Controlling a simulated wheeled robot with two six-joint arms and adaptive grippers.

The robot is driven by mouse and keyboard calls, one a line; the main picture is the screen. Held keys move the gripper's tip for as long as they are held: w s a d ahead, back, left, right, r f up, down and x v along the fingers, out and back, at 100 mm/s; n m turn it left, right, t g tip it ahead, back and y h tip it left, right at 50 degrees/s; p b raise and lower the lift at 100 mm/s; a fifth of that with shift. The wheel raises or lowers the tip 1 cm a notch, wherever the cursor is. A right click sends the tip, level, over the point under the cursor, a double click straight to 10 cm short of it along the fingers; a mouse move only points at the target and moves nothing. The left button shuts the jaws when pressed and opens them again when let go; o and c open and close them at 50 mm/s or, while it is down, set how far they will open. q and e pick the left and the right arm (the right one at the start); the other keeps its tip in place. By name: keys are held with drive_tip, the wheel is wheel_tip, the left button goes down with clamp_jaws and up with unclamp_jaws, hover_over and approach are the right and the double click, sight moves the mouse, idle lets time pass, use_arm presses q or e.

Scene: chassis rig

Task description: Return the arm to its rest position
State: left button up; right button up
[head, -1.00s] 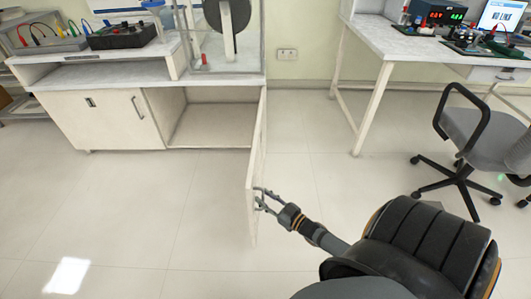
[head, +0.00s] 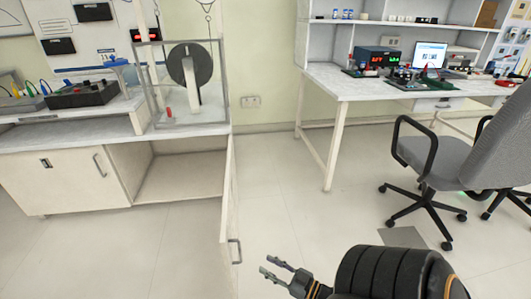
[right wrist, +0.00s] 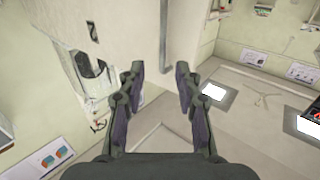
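My right gripper (head: 270,267) is at the lower middle of the head view, with its arm coming in from the lower right. Its two fingers are apart and nothing is between them. The right wrist view also shows the empty, spread fingers of this gripper (right wrist: 160,72). The gripper is just right of and below the open cabinet door (head: 228,200) in the picture, clear of its handle (head: 235,251). My left gripper is in no view.
The cabinet (head: 70,183) stands open at the left, its door swung out. A bench (head: 370,88) with instruments is at the back right, and a grey office chair (head: 440,155) stands before it. The floor (head: 285,215) between is clear.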

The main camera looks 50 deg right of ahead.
idle(0.4)
drive_tip(key=w+a+f+m+g+h, duration=0.25)
drive_tip(key=a+f+g, duration=0.25)
drive_tip(key=a+g, duration=0.4)
drive_tip(key=s+a+r+g, duration=0.4)
drive_tip(key=s+a+g, duration=0.2)
drive_tip(key=s, duration=0.2)
use_arm(q)
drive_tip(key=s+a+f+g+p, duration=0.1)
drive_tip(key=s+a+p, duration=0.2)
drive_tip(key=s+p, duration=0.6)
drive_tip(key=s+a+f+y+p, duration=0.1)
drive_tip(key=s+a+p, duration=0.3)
drive_tip(key=p, duration=1.7)
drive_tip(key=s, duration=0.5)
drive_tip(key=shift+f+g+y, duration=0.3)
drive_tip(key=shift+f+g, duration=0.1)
use_arm(e)
drive_tip(key=s+d+f+h, duration=0.1)
drive_tip(key=s+d, duration=0.2)
drive_tip(key=s, duration=0.6)
drive_tip(key=s+d+f+g, duration=0.1)
drive_tip(key=s+d+f, duration=0.1)
drive_tip(key=s, duration=0.7)
drive_tip(key=shift+s+d+n+h, duration=0.15)
drive_tip(key=shift+d+n+h, duration=0.2)
drive_tip(key=shift+d, duration=0.55)
